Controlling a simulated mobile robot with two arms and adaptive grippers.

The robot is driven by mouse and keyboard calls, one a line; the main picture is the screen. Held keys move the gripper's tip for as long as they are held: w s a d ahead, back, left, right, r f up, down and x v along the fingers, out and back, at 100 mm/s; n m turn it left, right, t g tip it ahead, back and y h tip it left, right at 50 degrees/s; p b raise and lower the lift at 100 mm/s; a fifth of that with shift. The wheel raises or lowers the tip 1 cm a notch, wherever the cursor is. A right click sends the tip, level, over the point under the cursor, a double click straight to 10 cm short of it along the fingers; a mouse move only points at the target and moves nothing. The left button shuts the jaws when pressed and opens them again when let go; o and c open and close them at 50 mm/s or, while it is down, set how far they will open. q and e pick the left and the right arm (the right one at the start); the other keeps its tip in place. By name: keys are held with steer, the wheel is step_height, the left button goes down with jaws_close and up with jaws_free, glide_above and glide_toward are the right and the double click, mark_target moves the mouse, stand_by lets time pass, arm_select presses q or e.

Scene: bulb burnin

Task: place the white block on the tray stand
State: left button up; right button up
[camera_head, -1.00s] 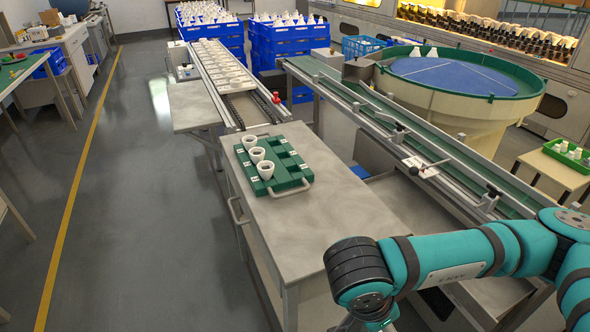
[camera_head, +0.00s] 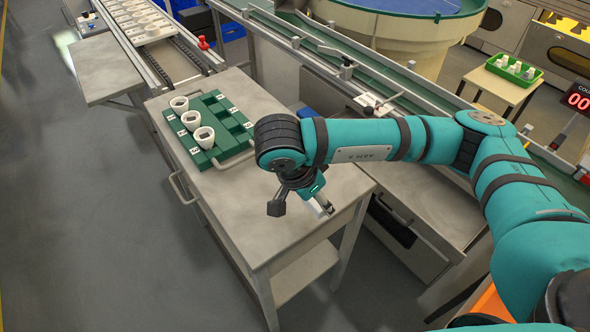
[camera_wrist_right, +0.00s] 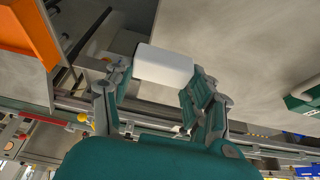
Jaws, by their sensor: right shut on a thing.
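The white block (camera_wrist_right: 163,65) is a smooth, round-edged piece held between the fingers of my right gripper (camera_wrist_right: 158,88) in the right wrist view. In the head view my right gripper (camera_head: 300,205) hangs over the front right part of a grey metal table (camera_head: 262,225); the block is mostly hidden there. A green tray (camera_head: 239,118) with a handle lies on that table, beyond and left of the gripper. Three white cups (camera_head: 191,120) stand in its left row; its right row looks empty. I cannot tell which piece is the tray stand. My left gripper is not in view.
A conveyor rail (camera_head: 330,60) runs behind the table on the right. A second conveyor with white cups (camera_head: 140,20) is at the back left. A red knob (camera_head: 203,43) stands behind the tray. An orange bin (camera_wrist_right: 25,35) shows in the wrist view. The tabletop before the tray is clear.

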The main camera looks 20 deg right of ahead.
steer(key=w, duration=0.5)
steer(key=w+p, duration=0.1)
steer(key=w, duration=0.2)
steer(key=shift+w+a+f, duration=0.1)
steer(key=shift+f, duration=0.25)
step_height(320, 180, down, 4)
steer(key=shift+r+p, duration=0.25)
steer(key=shift+p, duration=0.15)
steer(key=shift+f, duration=0.1)
steer(key=shift+f, duration=0.15)
steer(key=o, duration=1.1)
